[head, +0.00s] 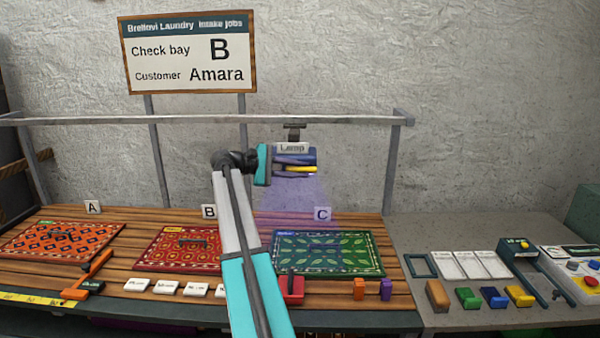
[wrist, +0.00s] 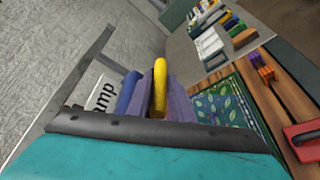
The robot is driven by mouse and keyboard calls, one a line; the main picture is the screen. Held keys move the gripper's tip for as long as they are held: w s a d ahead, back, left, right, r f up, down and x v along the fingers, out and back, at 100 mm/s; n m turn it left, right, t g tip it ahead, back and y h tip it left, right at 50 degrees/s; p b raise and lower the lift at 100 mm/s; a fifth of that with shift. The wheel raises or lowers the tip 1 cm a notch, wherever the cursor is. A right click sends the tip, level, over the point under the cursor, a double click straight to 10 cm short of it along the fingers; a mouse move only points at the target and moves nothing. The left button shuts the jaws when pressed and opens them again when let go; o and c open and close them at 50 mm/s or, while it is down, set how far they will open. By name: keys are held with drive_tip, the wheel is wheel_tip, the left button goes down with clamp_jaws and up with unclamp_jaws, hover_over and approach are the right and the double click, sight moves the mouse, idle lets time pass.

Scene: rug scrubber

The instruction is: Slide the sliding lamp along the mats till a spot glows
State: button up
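The sliding lamp (head: 311,156) hangs from the overhead rail (head: 180,119) on a short carriage, with a "Lamp" label. Its violet beam falls at the back of the green mat (head: 345,266), by the C tag (head: 322,214). My gripper (head: 296,166) is at the lamp, its fingers beside the yellow handle (wrist: 159,88). The gap between fingers and handle is too small to judge. The red mat (head: 165,249) is by the B tag (head: 208,211), partly behind my arm. The orange mat (head: 50,241) is by the A tag (head: 93,207). No glowing spot is visible.
A sign (head: 188,55) reads "Check bay B, Customer Amara". White name tiles (head: 167,287), an orange scraper-like tool (head: 90,273) and a red block (head: 292,291) lie along the front. Brushes and cards are on the grey side table (head: 440,240). The rail is clear to the left.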

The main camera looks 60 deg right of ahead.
drive_tip(key=b+v, duration=0.3)
drive_tip(key=v, duration=1)
drive_tip(key=shift+b, duration=0.4)
drive_tip(key=shift+a+r, duration=0.1)
drive_tip(key=shift+a, duration=0.05)
